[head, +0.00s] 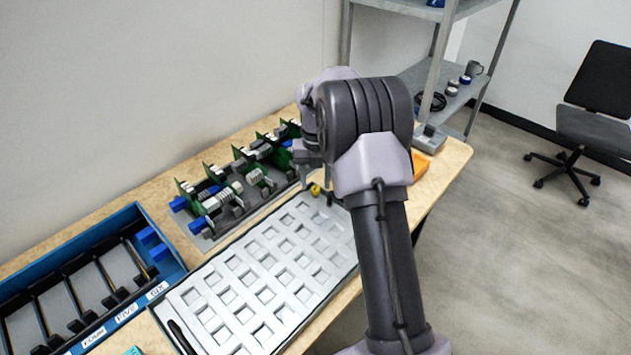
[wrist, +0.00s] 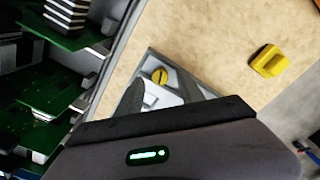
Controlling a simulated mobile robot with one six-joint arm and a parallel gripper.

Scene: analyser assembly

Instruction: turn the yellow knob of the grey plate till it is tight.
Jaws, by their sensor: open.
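The yellow knob (wrist: 160,76) shows a dark slot across its top in the wrist view. It sits near a corner of the grey plate (wrist: 151,61). My arm hides part of this area in the head view.
A white tray with square pockets (head: 215,290) lies in front. A blue rack (head: 172,262) stands at left. A yellow block (wrist: 269,61) lies on the bare wooden table. An orange bin (head: 420,165) is beyond my arm.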

